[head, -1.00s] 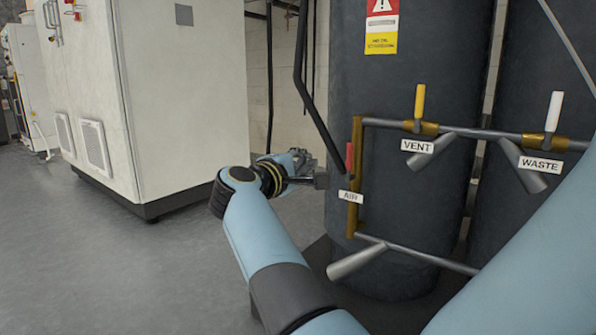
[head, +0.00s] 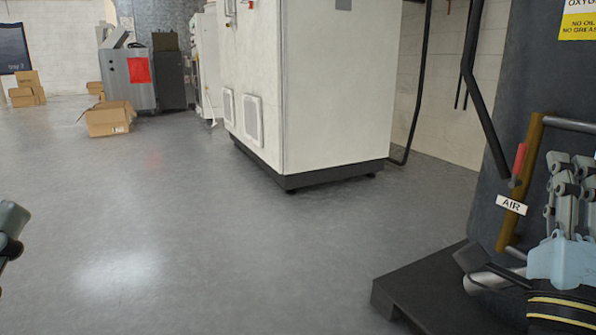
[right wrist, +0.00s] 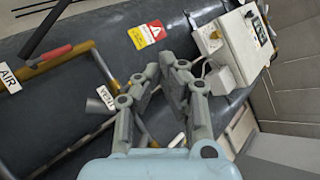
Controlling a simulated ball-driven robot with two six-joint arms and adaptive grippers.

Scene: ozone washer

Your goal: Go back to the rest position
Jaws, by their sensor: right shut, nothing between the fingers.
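My right gripper (head: 572,195) is at the right edge of the head view, fingers pointing up, partly cut off by the frame. It is shut and empty. It also shows in the right wrist view (right wrist: 176,78), with the dark tank (right wrist: 100,50) behind it. The red AIR valve handle (head: 519,159) is just left of the gripper in the head view, apart from it in the picture. It also shows in the right wrist view (right wrist: 70,53). A grey part of my left gripper (head: 10,232) peeks in at the left edge; its fingers cannot be made out.
A dark platform (head: 415,285) under the tank (head: 548,70) juts out at lower right. A white cabinet (head: 335,90) stands at the back centre. Cardboard boxes (head: 108,122) lie at the back left. The grey floor (head: 180,220) in front is open.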

